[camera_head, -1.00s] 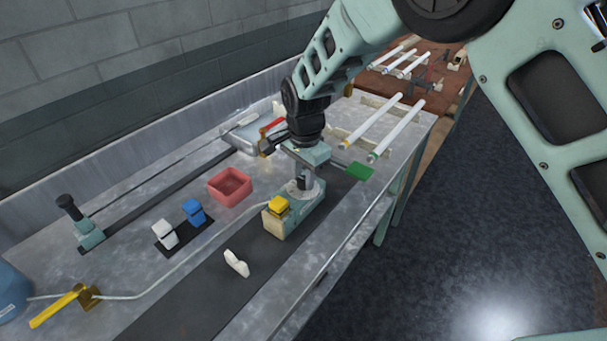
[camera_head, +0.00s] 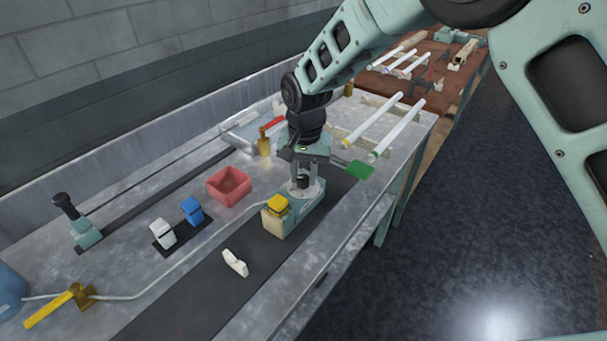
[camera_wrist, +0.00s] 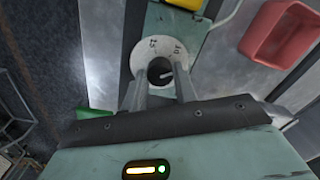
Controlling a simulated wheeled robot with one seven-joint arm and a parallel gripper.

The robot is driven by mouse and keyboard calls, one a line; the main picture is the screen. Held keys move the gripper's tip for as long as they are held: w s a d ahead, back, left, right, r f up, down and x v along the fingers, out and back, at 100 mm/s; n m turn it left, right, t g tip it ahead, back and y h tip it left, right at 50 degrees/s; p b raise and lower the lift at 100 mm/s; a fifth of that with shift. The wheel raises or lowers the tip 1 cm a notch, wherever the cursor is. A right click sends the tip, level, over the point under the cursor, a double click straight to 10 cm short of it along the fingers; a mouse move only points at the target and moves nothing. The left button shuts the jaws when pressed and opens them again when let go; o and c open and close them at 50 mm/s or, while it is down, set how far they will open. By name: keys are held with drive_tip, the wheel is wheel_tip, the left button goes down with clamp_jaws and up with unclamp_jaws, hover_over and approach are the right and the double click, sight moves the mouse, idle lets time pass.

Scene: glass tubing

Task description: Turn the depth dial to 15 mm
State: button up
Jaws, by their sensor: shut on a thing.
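The depth dial is a pale round disc (camera_wrist: 146,53) with a dark knob (camera_wrist: 159,68) at its middle, in the wrist view. A short white pointer mark shows on the knob, toward the right in that view. Small dark figures stand on the disc's far rim, too small to read surely; the near rim is hidden by my fingers. In the head view the disc (camera_head: 313,190) sits on the pale green fixture (camera_head: 297,216). My gripper (camera_wrist: 161,90) points down over the dial, its two fingers shut on the knob; it also shows in the head view (camera_head: 302,178).
A yellow block (camera_head: 278,204) sits on the fixture's near end. A red bin (camera_head: 229,186) stands left, a green paddle (camera_head: 360,170) right. White tubes (camera_head: 398,128) lie on a rack behind. Blue (camera_head: 192,211) and white (camera_head: 162,233) blocks stand front left.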

sight(304, 176)
drive_tip(key=n, duration=0.4)
drive_tip(key=shift+n, duration=0.3)
drive_tip(key=n, duration=0.3)
drive_tip(key=shift+n+b, duration=0.3)
drive_tip(key=shift+n, duration=0.1)
drive_tip(key=n, duration=0.4)
drive_tip(key=shift+n, duration=2.1)
drive_tip(key=o, duration=1)
drive_tip(key=shift+c, duration=0.2)
wheel_tip(304, 176, up, 18)
drive_tip(key=b, duration=0.2)
drive_tip(key=shift+w+f, duration=0.25)
